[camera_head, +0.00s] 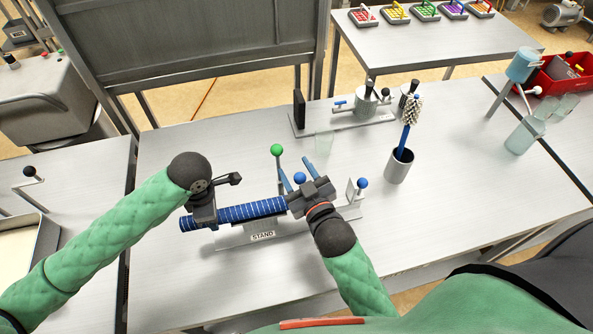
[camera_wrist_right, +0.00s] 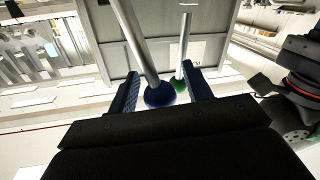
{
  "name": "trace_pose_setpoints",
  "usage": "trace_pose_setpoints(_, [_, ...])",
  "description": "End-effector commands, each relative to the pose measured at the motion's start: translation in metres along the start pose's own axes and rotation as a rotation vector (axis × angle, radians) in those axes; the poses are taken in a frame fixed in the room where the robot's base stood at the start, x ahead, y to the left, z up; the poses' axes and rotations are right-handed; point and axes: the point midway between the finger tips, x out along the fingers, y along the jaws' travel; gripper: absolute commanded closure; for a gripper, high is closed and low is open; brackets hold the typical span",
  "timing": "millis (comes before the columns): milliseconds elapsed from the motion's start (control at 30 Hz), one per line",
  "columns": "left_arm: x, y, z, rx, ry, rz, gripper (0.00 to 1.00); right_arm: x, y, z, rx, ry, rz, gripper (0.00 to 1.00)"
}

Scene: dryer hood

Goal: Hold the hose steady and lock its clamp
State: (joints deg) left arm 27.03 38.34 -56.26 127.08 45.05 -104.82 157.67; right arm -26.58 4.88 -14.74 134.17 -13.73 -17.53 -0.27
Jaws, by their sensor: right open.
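The blue striped hose (camera_head: 252,211) lies along the grey stand (camera_head: 230,240) on the table. My left gripper (camera_head: 203,212) is over the hose near its left end; its fingertips are hidden, so I cannot tell whether it grips. My right gripper (camera_head: 297,173) is open at the hose's right end and hides that end and much of the clamp there. A blue ball knob (camera_head: 299,179) is between its fingers; the right wrist view shows this knob (camera_wrist_right: 160,96) on a rod. A green ball knob (camera_head: 277,150) stands just beyond; it also shows in the wrist view (camera_wrist_right: 181,86).
A blue-knobbed bracket (camera_head: 362,183) is at the stand's right. A bottle (camera_head: 523,137) and red bin (camera_head: 562,75) are far right. The front table area is clear.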

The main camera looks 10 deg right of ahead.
Motion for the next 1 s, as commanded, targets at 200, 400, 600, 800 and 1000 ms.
trace_pose_setpoints(200, [0.0001,0.0003,-0.0001,0.0,0.0,0.0,0.99,0.0006,-0.0001,0.0003,0.0,-0.001,0.0,0.5])
trace_pose_setpoints(400, [0.0001,0.0002,-0.0001,0.0,0.0,0.0,0.99,0.0005,-0.0001,0.0003,0.0,-0.001,0.0,0.78])
trace_pose_setpoints(600, [0.0001,0.0003,-0.0001,-0.001,0.0,0.0,0.99,0.0004,-0.0002,0.0003,0.0,-0.001,0.0,1.0])
trace_pose_setpoints(800, [0.0001,0.0003,-0.0001,-0.001,0.0,0.0,0.99,0.0001,0.0013,0.0003,0.017,0.002,0.0,1.0])
trace_pose_setpoints(1000, [0.0001,0.0003,-0.0001,-0.001,0.0,0.0,0.99,-0.0012,0.0077,0.0003,0.093,0.016,0.003,1.0])
